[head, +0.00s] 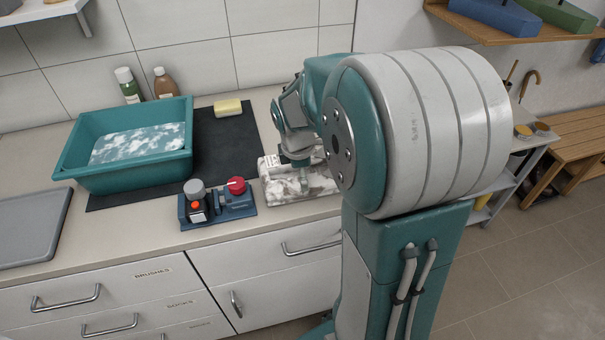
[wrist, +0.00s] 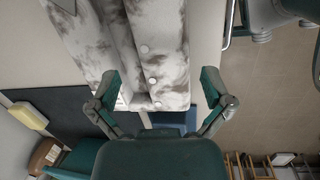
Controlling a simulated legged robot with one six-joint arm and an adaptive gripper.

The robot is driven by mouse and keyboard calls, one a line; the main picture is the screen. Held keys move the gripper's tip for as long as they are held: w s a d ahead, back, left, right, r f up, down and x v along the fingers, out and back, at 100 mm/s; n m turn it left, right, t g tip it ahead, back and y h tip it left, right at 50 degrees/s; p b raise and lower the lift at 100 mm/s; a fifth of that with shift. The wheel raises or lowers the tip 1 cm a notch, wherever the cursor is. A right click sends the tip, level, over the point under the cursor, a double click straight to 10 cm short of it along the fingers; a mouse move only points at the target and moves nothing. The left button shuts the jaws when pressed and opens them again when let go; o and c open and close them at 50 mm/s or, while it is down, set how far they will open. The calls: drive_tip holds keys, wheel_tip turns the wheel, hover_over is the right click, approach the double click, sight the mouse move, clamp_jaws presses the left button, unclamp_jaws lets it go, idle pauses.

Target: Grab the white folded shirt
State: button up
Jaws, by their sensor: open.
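The white folded shirt (head: 318,184) lies on the counter near its front edge, with grey-brown smudges on it. It is partly hidden behind my arm in the head view. In the wrist view the shirt (wrist: 150,50) fills the upper middle, with a row of pale buttons. My gripper (head: 295,172) is over the shirt, pointing down. In the wrist view my gripper (wrist: 160,85) is open, its fingers wide apart. The near end of the shirt shows between them; the left finger overlaps its edge and the right one is beside it. I cannot tell whether either finger touches it.
A blue caddy (head: 218,207) with several small items stands left of the shirt. A teal basin (head: 122,172) with suds, a dark mat (head: 226,152), a yellow sponge (head: 228,108) and two bottles are further left and back. A grey board (head: 32,228) lies far left.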

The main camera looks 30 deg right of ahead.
wheel_tip(320, 180, down, 4)
drive_tip(key=shift+r, duration=0.1)
drive_tip(key=shift+d+f, duration=0.2)
drive_tip(key=shift+f, duration=0.15)
drive_tip(key=shift+d, duration=0.3)
drive_tip(key=shift+a, duration=0.1)
drive_tip(key=c, duration=1.1)
drive_tip(key=shift+a, duration=0.15)
